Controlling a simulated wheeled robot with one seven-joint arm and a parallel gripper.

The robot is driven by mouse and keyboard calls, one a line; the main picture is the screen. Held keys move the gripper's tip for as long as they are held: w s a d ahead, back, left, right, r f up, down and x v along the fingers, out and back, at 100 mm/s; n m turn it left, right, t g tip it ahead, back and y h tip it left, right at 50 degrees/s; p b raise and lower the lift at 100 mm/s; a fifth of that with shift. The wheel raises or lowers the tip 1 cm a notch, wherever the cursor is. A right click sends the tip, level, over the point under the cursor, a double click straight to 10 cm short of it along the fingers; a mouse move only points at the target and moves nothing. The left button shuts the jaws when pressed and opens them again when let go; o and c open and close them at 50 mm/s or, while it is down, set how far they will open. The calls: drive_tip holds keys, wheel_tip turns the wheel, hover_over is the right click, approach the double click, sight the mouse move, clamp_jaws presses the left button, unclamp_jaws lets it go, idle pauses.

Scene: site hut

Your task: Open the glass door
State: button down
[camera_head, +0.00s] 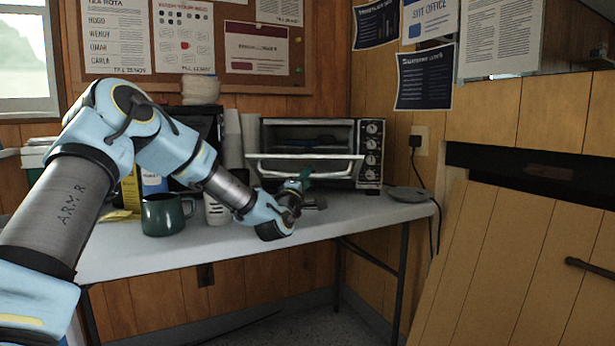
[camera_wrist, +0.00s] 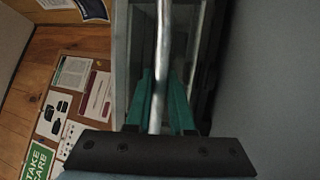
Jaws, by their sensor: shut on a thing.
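The toaster oven (camera_head: 310,122) stands on the table against the back wall. The fingers and wrist hide part of the door's lower edge. The exact door angle is hard to tell.
A dark green mug (camera_head: 163,215) stands on the table (camera_head: 130,258) left of my wrist. White stacked cups (camera_head: 232,135) are left of the oven. A grey flat disc (camera_head: 409,194) lies to its right. A slanted wooden panel (camera_head: 500,260) fills the right.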

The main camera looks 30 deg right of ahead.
drive_tip(key=shift+s+a+f, duration=0.1)
drive_tip(key=shift+f, duration=0.35)
drive_tip(key=c, duration=0.8)
unclamp_jaws()
drive_tip(key=shift+r, duration=0.1)
drive_tip(key=v, duration=1.1)
